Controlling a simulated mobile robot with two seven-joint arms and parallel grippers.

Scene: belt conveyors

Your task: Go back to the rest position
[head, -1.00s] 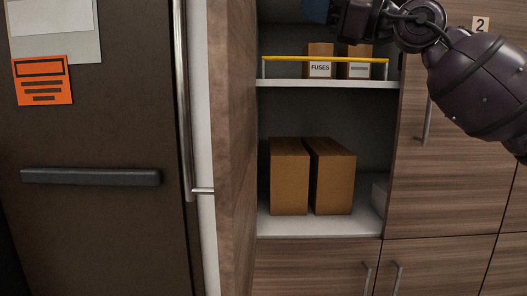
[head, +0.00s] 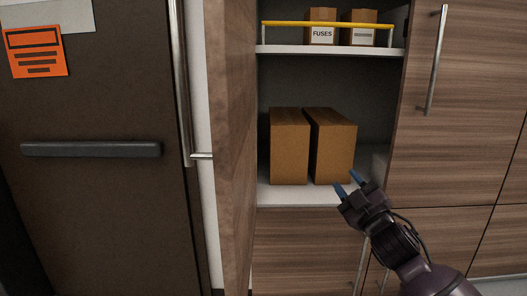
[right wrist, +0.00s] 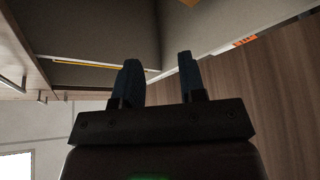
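My right gripper (head: 347,184) is in front of the open cabinet, at the height of the lower shelf, low and right of centre in the head view. Its two blue fingers stand apart with nothing between them. In the right wrist view the two fingers (right wrist: 158,85) are also apart and empty. My left gripper is not in view.
The open cabinet has a lower shelf (head: 275,193) with two brown boxes (head: 289,146) (head: 332,146). The upper shelf (head: 330,50) holds two labelled boxes behind a yellow rail (head: 325,25). An open wooden door (head: 232,150) and a dark door with a handle (head: 90,149) stand left.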

